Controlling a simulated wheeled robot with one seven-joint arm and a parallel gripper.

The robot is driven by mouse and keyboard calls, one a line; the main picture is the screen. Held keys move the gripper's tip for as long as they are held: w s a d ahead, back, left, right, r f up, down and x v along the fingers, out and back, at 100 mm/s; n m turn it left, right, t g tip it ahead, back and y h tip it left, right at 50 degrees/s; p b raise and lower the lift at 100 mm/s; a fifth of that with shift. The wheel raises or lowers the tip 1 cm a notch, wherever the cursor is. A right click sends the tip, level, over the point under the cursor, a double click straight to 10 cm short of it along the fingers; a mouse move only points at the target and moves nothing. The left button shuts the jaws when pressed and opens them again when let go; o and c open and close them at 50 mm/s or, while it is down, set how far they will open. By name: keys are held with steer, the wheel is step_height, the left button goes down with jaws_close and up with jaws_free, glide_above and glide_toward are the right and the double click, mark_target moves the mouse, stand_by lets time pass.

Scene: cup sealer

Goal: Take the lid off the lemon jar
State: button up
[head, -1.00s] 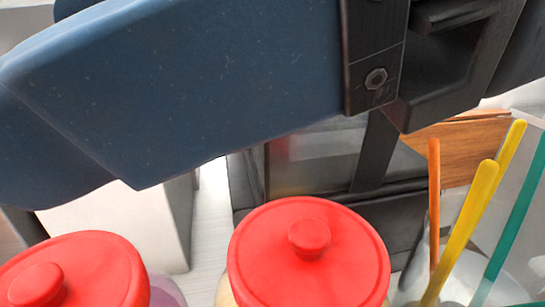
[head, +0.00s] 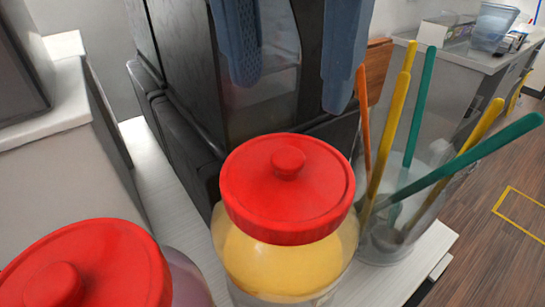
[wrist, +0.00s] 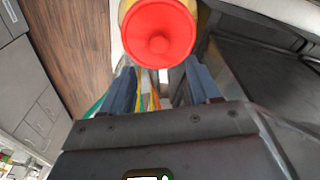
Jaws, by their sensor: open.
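The lemon jar (head: 285,265) is a clear jar with yellow contents, upright in the middle of the head view. Its round red lid (head: 250,185) with a small knob sits on top of it. The lid also shows at the top of the wrist view (wrist: 160,32), ahead of my fingers. My gripper (head: 290,92) is open and empty, its two blue fingers pointing down behind and above the lid in the head view. The fingers look apart from the lid. In the wrist view the gripper (wrist: 160,70) has its fingers spread wide below the lid.
Another red-lidded jar (head: 190,280) with purplish contents stands at the lower left. A clear container (head: 385,240) with orange, yellow and green sticks stands close on the right. A dark machine (head: 185,80) stands behind the jar. The light counter (head: 165,190) shows bare at left.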

mark_target(288, 156)
steer(key=shift+w+d+f+p, duration=0.1)
steer(key=shift+f+p, duration=0.3)
steer(key=shift+f, duration=1.4)
steer(key=shift+d+f+p, duration=0.1)
steer(key=shift+f+p, duration=0.3)
steer(key=shift+f, duration=1.4)
steer(key=shift+c, duration=0.3)
steer(key=c, duration=1.1)
